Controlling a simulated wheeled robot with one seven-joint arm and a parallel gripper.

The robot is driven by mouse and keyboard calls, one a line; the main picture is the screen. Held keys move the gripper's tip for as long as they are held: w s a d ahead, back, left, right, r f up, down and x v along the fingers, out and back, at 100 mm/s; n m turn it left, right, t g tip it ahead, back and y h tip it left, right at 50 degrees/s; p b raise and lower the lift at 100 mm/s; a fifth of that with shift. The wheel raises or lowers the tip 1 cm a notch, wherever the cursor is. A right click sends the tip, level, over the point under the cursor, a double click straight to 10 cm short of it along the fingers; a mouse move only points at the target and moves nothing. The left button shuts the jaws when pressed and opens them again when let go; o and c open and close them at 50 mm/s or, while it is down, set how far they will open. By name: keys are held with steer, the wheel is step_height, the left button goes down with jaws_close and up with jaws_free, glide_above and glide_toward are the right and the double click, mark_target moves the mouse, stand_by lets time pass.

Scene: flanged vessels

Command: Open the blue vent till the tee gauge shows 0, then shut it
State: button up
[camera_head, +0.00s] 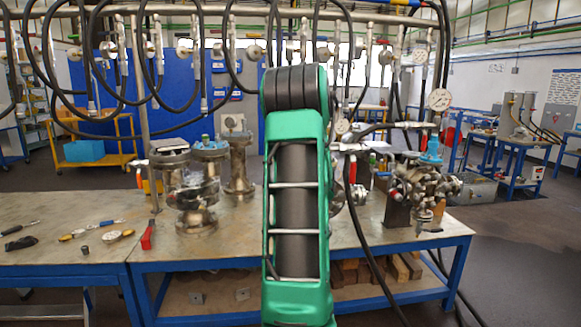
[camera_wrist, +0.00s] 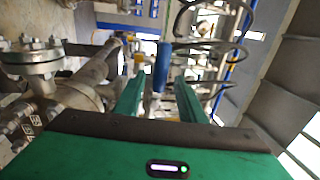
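The blue vent handle (camera_wrist: 162,67) shows in the wrist view, upright between and a little beyond the fingertips of my gripper (camera_wrist: 157,88). The gripper's green fingers are apart, and I see no clear contact with the handle. In the head view a blue valve part (camera_head: 432,150) sits on the piping at the right of the bench. A round white gauge (camera_head: 440,99) stands just above it; its needle is too small to read. A second gauge (camera_head: 342,126) shows beside my arm. I cannot tell which is the tee gauge. My arm hides my gripper in the head view.
Flanged vessels (camera_head: 193,192) stand left of my arm on the metal bench (camera_head: 100,205), with hand tools (camera_head: 95,230) at its left. A flanged pipe (camera_wrist: 32,62) is close on the wrist view's left. Black hoses (camera_head: 362,225) hang around the right-hand piping.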

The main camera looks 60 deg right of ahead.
steer(key=v, duration=0.7)
steer(key=shift+a, duration=0.25)
steer(key=shift+s, duration=0.1)
steer(key=w+a+f+n+t+y, duration=0.2)
steer(key=w+a+n+y, duration=0.3)
steer(key=w+a, duration=0.2)
steer(key=w+a+f+n+g+y, duration=0.15)
steer(key=a+f+n+y, duration=0.3)
steer(key=a, duration=0.55)
steer(key=w+a+f+n+g+y, duration=0.15)
steer(key=a+f+n+y, duration=0.35)
steer(key=a, duration=0.5)
steer(key=s+a+f+n+g+y, duration=0.1)
steer(key=s+a+n+g, duration=0.3)
steer(key=s+a, duration=0.4)
steer(key=s+a+f+n+g, duration=0.2)
steer(key=s+a+g, duration=0.5)
steer(key=s, duration=1.1)
steer(key=shift+s+a+f+n+g+y, duration=0.35)
steer(key=shift+a+n, duration=0.5)
steer(key=shift+a, duration=0.3)
